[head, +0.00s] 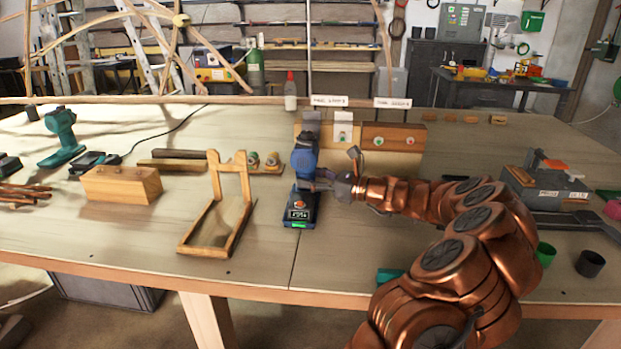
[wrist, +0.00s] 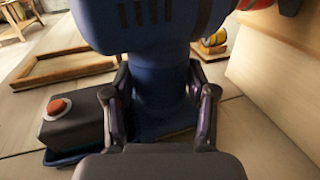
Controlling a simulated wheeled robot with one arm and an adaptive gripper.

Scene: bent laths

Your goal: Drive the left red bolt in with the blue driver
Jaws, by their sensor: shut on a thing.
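The blue driver (head: 304,157) stands upright at the middle of the bench, over a dark base with a lit green display (head: 299,214). My gripper (head: 325,183) reaches it from the right. In the wrist view its two fingers (wrist: 160,112) are shut on the driver's blue handle (wrist: 160,85), one on each side. A wooden block (head: 393,131) behind has two small coloured round spots on its front, too small to tell as bolts. I cannot make out the left red bolt for certain.
A wooden frame stand (head: 225,205) is left of the driver, with a wooden box (head: 120,185) further left. A teal drill (head: 62,136) stands at the far left. A grey machine (head: 545,185) and dark cup (head: 590,263) are at the right.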

